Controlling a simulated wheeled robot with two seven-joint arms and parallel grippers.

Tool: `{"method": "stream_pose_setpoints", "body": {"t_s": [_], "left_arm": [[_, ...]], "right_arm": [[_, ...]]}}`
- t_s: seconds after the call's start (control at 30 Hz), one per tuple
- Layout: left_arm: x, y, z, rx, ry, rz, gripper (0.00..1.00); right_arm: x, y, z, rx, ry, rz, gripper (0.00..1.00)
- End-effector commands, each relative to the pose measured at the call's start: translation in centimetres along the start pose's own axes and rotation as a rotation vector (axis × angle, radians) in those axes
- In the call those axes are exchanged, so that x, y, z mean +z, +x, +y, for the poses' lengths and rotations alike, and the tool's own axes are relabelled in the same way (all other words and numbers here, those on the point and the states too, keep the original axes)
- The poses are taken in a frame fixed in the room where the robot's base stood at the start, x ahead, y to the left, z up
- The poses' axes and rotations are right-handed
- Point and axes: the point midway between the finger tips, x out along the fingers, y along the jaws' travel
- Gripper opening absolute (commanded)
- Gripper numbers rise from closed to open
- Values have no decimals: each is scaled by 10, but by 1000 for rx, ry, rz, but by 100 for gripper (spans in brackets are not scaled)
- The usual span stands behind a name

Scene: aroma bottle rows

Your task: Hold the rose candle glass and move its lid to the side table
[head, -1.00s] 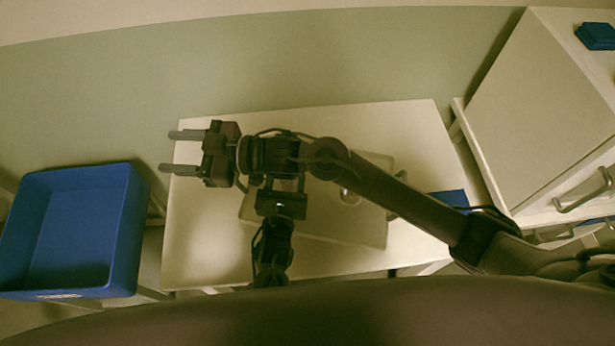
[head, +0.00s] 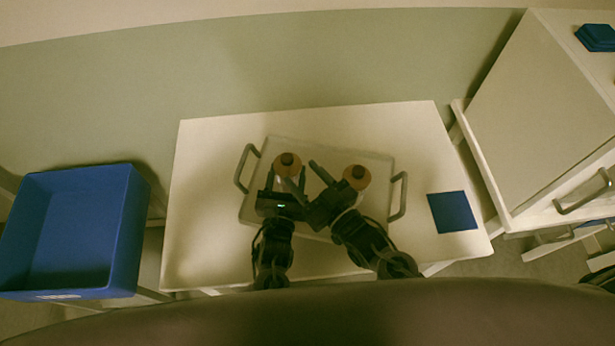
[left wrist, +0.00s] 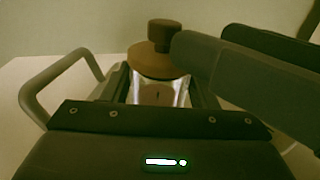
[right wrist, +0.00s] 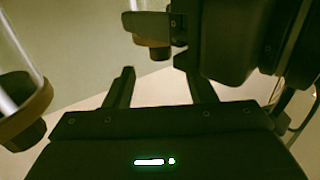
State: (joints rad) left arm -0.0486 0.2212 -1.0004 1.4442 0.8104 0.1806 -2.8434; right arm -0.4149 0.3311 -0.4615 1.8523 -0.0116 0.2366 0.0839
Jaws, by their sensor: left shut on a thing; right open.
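Two candle glasses with round brown wooden lids and dark knobs stand on a tray (head: 262,152). My left gripper (head: 286,174) is shut on the left glass, whose body (left wrist: 158,94) shows between its fingers in the left wrist view, with the lid (left wrist: 158,62) on top. The other glass's lid (head: 357,177) is to the right. My right gripper (head: 301,173) is open, its fingers pointing toward the held glass's lid (head: 288,160). In the right wrist view its jaws (right wrist: 160,85) are empty. I cannot tell which scent either glass is.
The tray has grey handles and lies on a white table (head: 205,215). A blue square mat (head: 452,212) lies at the table's right. A blue bin (head: 75,235) stands at the left, a white cabinet (head: 540,110) at the right. The table's left part is clear.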

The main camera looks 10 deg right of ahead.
Motion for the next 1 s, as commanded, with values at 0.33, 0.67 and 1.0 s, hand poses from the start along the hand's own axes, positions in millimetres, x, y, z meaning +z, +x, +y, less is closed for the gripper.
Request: {"method": "stream_pose_setpoints", "body": {"t_s": [0.33,0.67,1.0], "left_arm": [[1,0,0,0,-1,-3,12],[1,0,0,0,-1,-3,12],[1,0,0,0,-1,-3,12]], "right_arm": [[-2,52,0,-2,1,3,50],[-1,69,-1,-3,0,1,50],[-1,68,-1,-2,0,1,27]]}}
